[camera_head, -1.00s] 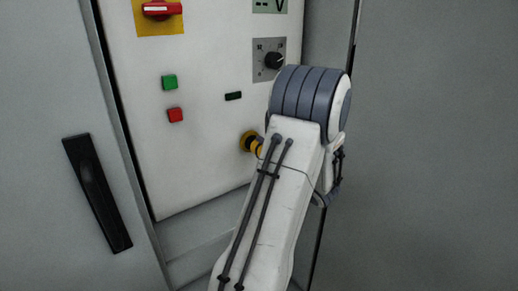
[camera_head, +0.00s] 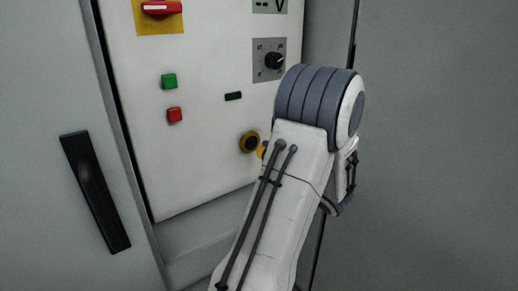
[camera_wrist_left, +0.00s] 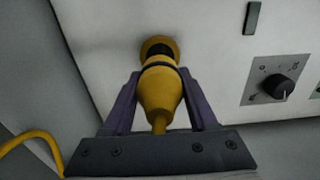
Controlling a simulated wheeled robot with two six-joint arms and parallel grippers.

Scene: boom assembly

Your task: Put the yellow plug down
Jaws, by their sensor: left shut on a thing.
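The yellow plug (camera_wrist_left: 160,92) is between the two purple fingers of my left gripper (camera_wrist_left: 159,75), which is shut on it. Its nose points at the yellow socket (camera_wrist_left: 158,44) on the white panel. The socket's dark opening shows, and the plug appears to be just out of it. In the head view the socket (camera_head: 249,142) shows left of my left arm, with a small part of the plug (camera_head: 263,150) beside it. My arm hides the rest of the plug and the gripper there. My right gripper is not in view.
The panel carries a rotary knob (camera_head: 274,61), a red switch (camera_head: 161,8), a green button (camera_head: 169,81), a red button (camera_head: 175,115) and a black slot (camera_head: 233,96). A dark handle (camera_head: 95,192) is on the left door. A yellow cable (camera_wrist_left: 38,140) curves at lower left.

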